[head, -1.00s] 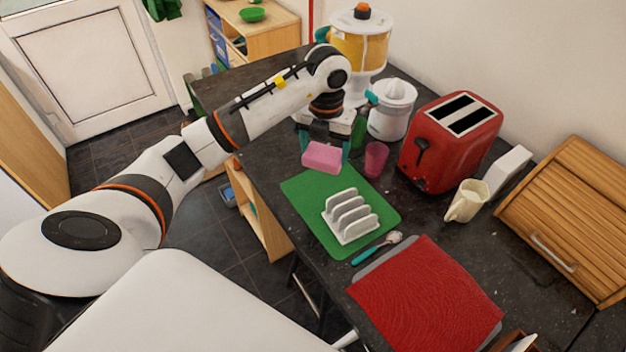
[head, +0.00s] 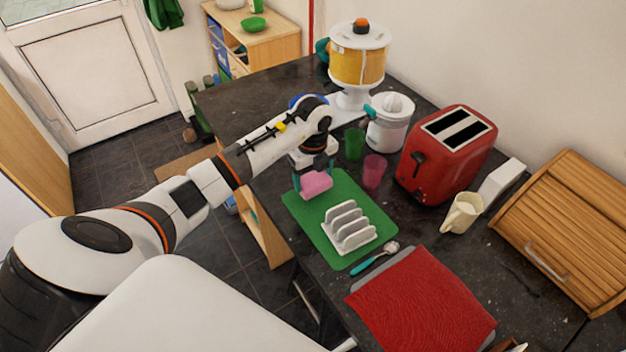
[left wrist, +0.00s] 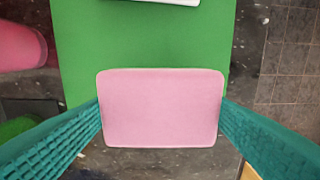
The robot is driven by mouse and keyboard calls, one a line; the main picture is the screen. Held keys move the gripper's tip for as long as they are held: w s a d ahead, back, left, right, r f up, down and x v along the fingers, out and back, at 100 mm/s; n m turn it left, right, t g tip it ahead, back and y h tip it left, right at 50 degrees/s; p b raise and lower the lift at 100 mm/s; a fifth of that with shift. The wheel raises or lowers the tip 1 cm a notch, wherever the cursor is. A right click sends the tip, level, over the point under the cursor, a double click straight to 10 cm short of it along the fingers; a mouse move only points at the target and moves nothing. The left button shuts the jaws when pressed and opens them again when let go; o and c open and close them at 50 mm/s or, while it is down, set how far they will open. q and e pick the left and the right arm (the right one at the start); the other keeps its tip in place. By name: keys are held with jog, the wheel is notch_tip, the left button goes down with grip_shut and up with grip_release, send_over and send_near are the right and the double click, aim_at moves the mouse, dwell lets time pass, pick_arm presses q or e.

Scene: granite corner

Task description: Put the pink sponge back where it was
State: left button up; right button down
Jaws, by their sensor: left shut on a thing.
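The pink sponge (head: 316,184) is held between the teal fingers of my left gripper (head: 313,182), over the far-left end of the green mat (head: 300,218). In the left wrist view the sponge (left wrist: 160,108) is gripped at both sides, with the green mat (left wrist: 150,40) beyond and below it. I cannot tell the exact height of the sponge over the mat. My right gripper is not in view.
A white rack (head: 350,228) stands on the mat. A pink cup (head: 374,172), a green cup (head: 354,144) and a white juicer (head: 390,125) stand close by on the right.

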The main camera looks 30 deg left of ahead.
aim_at(313, 179)
pick_arm(q)
notch_tip(313, 179, down, 2)
jog(key=shift+f, duration=0.4)
jog(key=shift+f, duration=0.2)
jog(key=o, duration=0.9)
jog(key=shift+r, duration=0.1)
